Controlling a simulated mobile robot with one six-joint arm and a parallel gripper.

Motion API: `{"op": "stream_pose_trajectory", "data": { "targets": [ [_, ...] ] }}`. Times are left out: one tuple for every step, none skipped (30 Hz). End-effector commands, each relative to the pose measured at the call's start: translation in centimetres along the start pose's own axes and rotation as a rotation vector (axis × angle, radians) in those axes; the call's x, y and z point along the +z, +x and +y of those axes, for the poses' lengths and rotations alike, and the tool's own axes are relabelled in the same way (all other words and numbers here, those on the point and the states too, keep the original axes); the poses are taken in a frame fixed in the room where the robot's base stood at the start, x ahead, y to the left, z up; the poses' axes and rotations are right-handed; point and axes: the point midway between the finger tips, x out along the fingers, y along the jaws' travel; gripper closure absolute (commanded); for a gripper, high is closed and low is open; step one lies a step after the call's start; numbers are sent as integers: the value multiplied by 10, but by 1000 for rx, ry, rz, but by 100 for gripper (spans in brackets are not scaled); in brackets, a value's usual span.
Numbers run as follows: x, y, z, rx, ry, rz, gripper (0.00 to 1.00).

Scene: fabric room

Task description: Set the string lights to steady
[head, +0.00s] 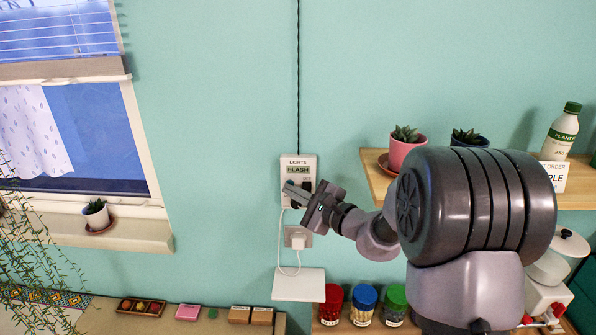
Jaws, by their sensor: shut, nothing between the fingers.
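The lights controller (299,162) is a small pale box on the teal wall, left of my arm in the head view. Its top reads "LIGHTS" and its small display reads "FLASH" (298,170). My gripper (287,187) is shut and empty, in front of the lower part of the controller. The fingers and wrist hide the controls there. I cannot tell whether the fingertips touch the box.
A dark cord (298,80) runs up the wall from the controller. A wooden shelf (377,178) with potted succulents is at right. A window sill (140,234) is at left.

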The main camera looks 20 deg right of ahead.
Motion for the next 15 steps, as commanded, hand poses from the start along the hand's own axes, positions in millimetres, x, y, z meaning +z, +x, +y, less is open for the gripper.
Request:
{"op": "stream_pose_trajectory", "data": {
  "targets": [
    [0,0,0,0,0,0,100],
    [0,0,0,0,0,0,100],
    [-1,1,0,0,0,0,100],
    [-1,1,0,0,0,0,100],
    [-1,1,0,0,0,0,100],
    [-2,2,-1,0,0,0,100],
    [-2,2,-1,1,1,0,100],
    [-2,2,-1,1,1,0,100],
    [-2,2,-1,1,1,0,100],
    [-1,2,-1,0,0,0,100],
    [-1,1,0,0,0,0,100],
    [-1,0,0,0,0,0,100],
    [0,-1,1,-1,-1,0,100],
    [0,-2,2,0,0,0,100],
    [1,-4,4,0,0,0,100]
  ]
}}
